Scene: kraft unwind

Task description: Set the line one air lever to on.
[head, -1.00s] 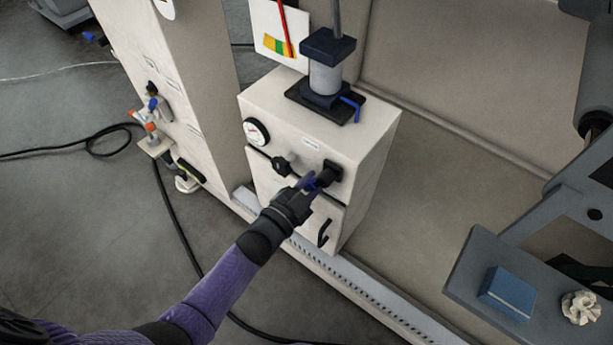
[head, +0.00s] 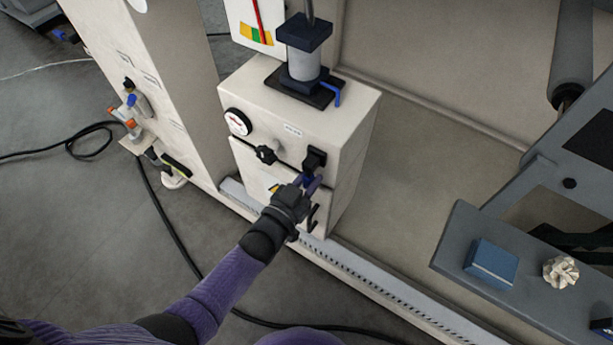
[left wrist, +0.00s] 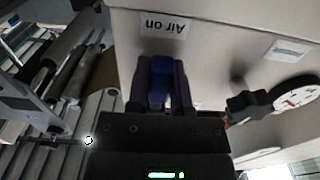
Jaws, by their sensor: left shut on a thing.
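The blue air lever (left wrist: 160,80) sits between the fingers of my left gripper (left wrist: 163,88) in the left wrist view. The gripper is shut on it. A label reading "Air on" (left wrist: 166,25) shows upside down just past the lever. In the head view my left gripper (head: 306,184) is at the front of the cream cabinet (head: 345,150), just below a black valve block (head: 315,160). A bit of blue shows at its fingers; most of the lever is hidden. My right gripper is not in view.
A round gauge (head: 238,122) and a black knob (head: 266,154) are left of the valve block. A black door handle (head: 313,217) is close below the gripper. A grey shelf (head: 455,248) at right holds a blue box (head: 491,263) and a crumpled pale piece (head: 561,271).

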